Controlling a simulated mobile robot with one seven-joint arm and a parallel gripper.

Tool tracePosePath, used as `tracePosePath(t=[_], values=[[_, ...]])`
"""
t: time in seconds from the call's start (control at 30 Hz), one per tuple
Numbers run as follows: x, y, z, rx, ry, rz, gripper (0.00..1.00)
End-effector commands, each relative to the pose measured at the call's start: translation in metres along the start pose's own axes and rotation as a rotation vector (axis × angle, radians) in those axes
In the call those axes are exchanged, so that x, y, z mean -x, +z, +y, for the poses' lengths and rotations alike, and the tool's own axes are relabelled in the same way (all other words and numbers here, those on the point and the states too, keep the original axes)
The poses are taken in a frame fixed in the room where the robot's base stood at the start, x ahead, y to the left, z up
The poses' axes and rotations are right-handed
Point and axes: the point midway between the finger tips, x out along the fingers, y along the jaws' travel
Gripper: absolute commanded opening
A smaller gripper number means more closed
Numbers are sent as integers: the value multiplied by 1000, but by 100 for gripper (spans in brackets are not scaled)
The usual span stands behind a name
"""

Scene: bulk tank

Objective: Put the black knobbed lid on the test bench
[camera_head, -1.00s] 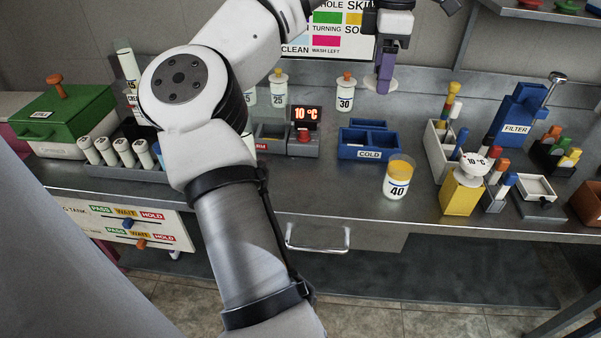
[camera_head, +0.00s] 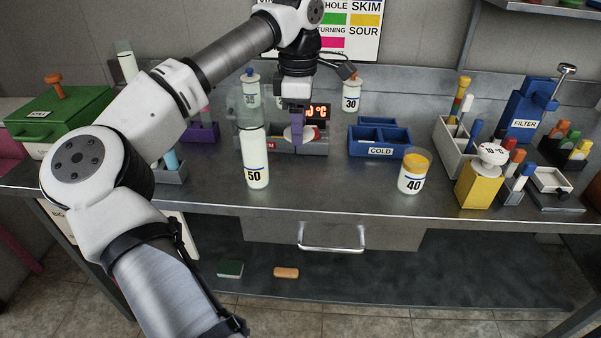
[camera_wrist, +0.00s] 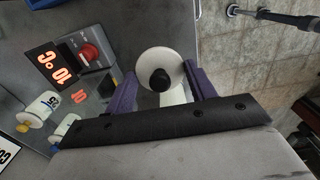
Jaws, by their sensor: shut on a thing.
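The black knobbed lid is a white disc with a black knob; it shows in the wrist view (camera_wrist: 160,62) between my purple fingers. In the head view the lid (camera_head: 299,134) is a pale, tilted disc at the fingertips. My gripper (camera_head: 293,127) is shut on it, and the gripper also shows in the wrist view (camera_wrist: 161,88). The lid appears above the steel test bench (camera_head: 330,182), in front of the red-lit display (camera_head: 318,112). Its exact height above the bench is hard to judge. A white shape below the knob in the wrist view is partly hidden.
A tall bottle marked 50 (camera_head: 254,160) stands just left of my gripper. A blue COLD box (camera_head: 378,152) and a cup marked 40 (camera_head: 413,185) are to the right. Bare bench lies between bottle and cup. The bench's front edge has a drawer handle (camera_head: 331,248).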

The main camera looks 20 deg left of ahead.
Motion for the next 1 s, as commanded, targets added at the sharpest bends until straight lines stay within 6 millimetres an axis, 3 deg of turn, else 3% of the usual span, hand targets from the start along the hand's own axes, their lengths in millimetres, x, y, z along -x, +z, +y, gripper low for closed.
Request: tracePosePath(t=[0.1,0.3,0.57,0.8,1.0], values=[[-32,0,-1,-1,-4,-1,34],[-71,0,-1,0,-2,-1,34],[-91,0,-1,1,-2,-1,34],[-122,1,-1,0,-1,-2,34],[-124,0,0,0,0,-1,34]])
